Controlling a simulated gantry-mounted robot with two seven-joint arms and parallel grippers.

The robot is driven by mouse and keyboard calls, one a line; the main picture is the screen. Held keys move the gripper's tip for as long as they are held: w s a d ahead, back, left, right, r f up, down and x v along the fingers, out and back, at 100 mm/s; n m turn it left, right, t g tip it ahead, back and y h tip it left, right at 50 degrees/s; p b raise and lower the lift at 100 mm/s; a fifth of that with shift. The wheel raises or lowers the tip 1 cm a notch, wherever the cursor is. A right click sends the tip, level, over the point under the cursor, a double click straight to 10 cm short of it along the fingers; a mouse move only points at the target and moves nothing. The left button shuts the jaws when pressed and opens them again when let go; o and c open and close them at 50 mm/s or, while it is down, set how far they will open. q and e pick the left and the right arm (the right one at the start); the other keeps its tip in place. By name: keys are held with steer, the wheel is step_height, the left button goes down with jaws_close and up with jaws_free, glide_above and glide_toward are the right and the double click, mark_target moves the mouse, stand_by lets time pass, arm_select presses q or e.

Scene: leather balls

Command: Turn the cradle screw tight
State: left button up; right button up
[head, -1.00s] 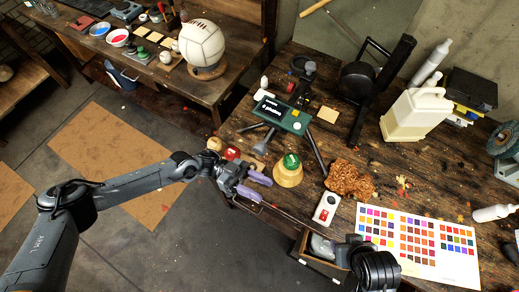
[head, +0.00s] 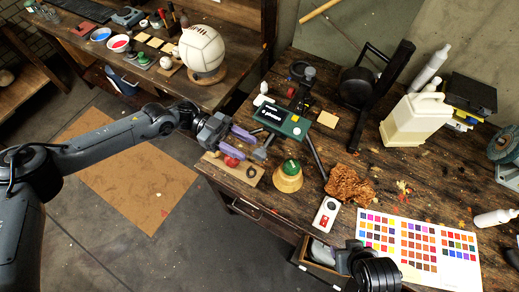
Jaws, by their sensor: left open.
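My left gripper (head: 240,143) is open, its two purple fingers apart over the table's left front edge. A small wooden fixture (head: 240,174) lies below and beside the fingers, with a red round part (head: 232,156) on it; this may be the cradle, partly hidden by my gripper. A grey part (head: 262,151) stands just right of the fingertips. I cannot make out which part is the screw, nor any contact with it. A dark, ribbed part of what looks like my right arm shows at the bottom right; its fingers cannot be made out.
A yellowish cone with a green top (head: 288,177) stands close to the right of my left gripper. A brown crumpled heap (head: 350,186), a white box with a red mark (head: 326,214) and a colour chart (head: 420,245) lie further right.

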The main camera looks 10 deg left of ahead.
mark_target(259, 154)
arm_select(q)
steer(key=shift+p+x, duration=0.7)
steer(key=shift+x, duration=2.05)
jaws_close()
